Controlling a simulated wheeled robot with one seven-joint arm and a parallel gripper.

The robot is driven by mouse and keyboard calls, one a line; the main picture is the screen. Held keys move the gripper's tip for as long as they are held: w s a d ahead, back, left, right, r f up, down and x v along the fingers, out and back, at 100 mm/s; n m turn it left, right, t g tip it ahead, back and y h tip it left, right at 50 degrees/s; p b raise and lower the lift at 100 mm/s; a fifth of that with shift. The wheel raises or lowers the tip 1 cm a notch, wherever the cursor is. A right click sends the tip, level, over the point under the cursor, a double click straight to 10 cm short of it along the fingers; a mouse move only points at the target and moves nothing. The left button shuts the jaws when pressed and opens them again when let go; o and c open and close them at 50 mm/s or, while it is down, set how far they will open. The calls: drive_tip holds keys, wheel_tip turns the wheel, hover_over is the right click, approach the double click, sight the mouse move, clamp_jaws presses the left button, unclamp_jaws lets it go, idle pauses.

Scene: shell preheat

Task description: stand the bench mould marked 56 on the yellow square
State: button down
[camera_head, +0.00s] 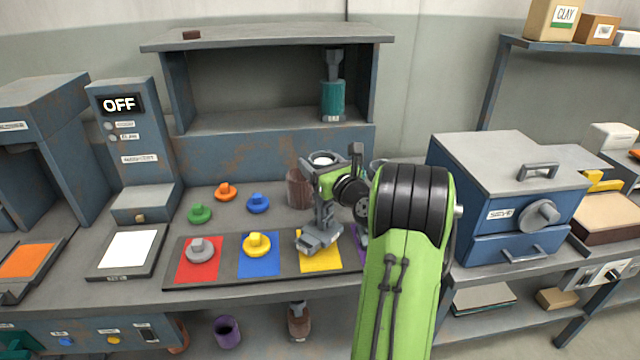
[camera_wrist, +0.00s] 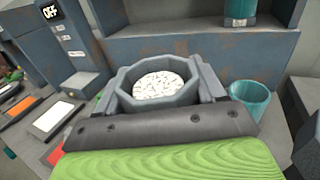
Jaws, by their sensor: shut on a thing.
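My gripper (camera_wrist: 160,82) is shut on a grey eight-sided mould (camera_wrist: 155,104) with a white speckled round inside. The mould looks upright between the two fingers. No number shows on the side in view. In the head view its white-topped opening (camera_head: 322,159) appears above the bench, in front of the back panel. The yellow square (camera_head: 318,265) is the third in a row of coloured squares. Grey parts (camera_head: 320,242) hide much of it; I cannot tell whether they are all mine or whether they touch the square.
A grey knobbed piece (camera_head: 200,249) is on the red square, a yellow one (camera_head: 257,244) on the blue. A purple square lies right, partly behind my arm. A brown cup (camera_head: 298,190) and a teal cup (camera_wrist: 250,100) stand behind. A blue-grey box (camera_head: 505,200) is at right.

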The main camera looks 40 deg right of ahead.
sight(317, 203)
wheel_tip(317, 203, down, 2)
drive_tip(key=shift+w+f+b, duration=0.1)
drive_tip(key=shift+f+b, duration=0.1)
drive_tip(key=shift+b, duration=0.15)
drive_tip(key=shift+r, duration=0.15)
drive_tip(key=shift+c, duration=0.5)
unclamp_jaws()
drive_tip(key=shift+f, duration=0.2)
drive_tip(key=shift+r, duration=0.1)
